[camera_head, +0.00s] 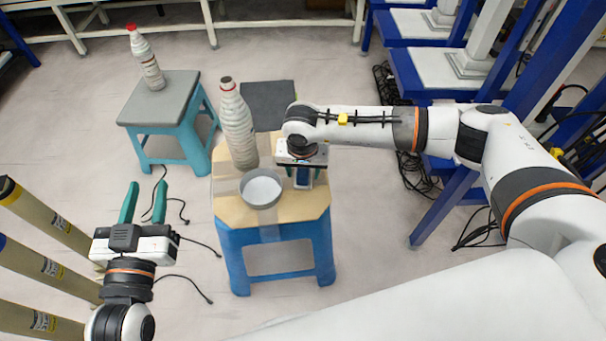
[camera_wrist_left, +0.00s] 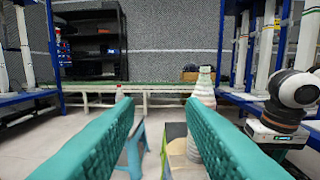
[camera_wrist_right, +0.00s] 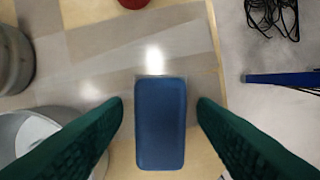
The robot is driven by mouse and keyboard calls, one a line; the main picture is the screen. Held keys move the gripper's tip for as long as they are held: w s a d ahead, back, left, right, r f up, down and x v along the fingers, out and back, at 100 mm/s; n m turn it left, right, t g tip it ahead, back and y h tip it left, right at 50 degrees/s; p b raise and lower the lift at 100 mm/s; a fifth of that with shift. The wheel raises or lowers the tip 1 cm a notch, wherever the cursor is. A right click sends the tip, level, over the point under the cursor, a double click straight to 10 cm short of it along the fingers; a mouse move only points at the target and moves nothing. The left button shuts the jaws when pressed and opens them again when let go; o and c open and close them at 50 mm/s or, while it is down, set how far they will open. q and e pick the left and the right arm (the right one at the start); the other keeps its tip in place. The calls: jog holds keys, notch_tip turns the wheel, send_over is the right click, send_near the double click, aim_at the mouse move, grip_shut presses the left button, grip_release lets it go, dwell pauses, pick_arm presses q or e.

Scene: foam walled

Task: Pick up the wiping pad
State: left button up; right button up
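The wiping pad is a dark blue rounded rectangle (camera_wrist_right: 160,125) lying on the wooden stool top. In the head view, a small blue part of it (camera_head: 303,178) shows below my right gripper, which hides the rest. My right gripper (camera_wrist_right: 160,103) points down over the pad. Its green fingers are open, one on each side of the pad, with a gap on both sides.
The blue stool (camera_head: 232,254) also bears a large bottle (camera_head: 239,130) and a grey bowl (camera_head: 261,189), close left of my right gripper. A red object (camera_wrist_right: 133,3) lies beyond the pad. A teal stool (camera_head: 180,95) with another bottle (camera_head: 146,60) stands left. Blue frames stand right.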

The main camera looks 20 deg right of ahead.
jog(key=c, duration=1)
